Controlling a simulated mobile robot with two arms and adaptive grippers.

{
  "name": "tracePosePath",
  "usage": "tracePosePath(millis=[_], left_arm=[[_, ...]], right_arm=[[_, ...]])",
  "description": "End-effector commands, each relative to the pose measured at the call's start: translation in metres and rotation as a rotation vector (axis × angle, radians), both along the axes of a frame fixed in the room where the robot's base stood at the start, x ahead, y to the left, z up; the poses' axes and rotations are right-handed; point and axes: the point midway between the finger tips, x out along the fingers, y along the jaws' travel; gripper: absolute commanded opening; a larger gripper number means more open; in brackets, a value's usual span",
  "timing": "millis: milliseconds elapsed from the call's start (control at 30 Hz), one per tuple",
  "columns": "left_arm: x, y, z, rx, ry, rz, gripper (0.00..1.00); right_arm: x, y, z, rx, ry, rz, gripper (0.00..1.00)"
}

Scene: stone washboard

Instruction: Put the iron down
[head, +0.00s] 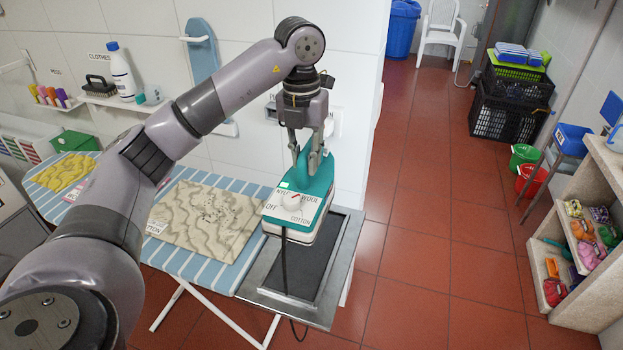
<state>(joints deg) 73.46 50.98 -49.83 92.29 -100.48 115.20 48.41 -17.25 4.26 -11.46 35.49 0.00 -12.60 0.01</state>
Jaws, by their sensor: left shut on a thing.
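The teal and white iron (298,213), with a dial marked wool, cotton and off, is in the middle of the head view. My left gripper (308,150) is shut on the iron's teal handle from above. The iron is over the metal rest (338,262) with a dark inset, at the right end of the ironing board. I cannot tell whether its base touches the rest. A dark cord hangs from the iron. My right gripper is not in view.
A patterned cloth (205,222) lies on the blue striped ironing board (190,264), left of the iron. A wall shelf (124,103) holds a white bottle and a brush. Shelves (588,190) with small colourful items stand at right. The red floor between is clear.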

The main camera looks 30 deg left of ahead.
Motion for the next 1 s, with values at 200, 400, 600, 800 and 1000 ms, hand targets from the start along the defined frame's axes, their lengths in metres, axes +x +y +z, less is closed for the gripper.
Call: tracePosePath(millis=[200,400,600,800,1000], left_arm=[[0.0,-0.001,-0.043,-0.003,0.0,-0.001,0.0],[-0.001,0.0,-0.082,-0.001,0.002,0.001,0.0],[0.0,0.0,-0.12,-0.001,-0.001,0.002,0.0],[0.001,0.0,-0.14,-0.001,-0.005,0.0,0.0],[0.0,0.0,-0.156,-0.001,-0.002,0.001,0.0]], right_arm=[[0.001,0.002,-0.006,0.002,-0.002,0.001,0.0],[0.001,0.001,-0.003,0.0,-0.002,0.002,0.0],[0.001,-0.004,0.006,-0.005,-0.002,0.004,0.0],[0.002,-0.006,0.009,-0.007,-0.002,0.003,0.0],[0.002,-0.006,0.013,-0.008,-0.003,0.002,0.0]])
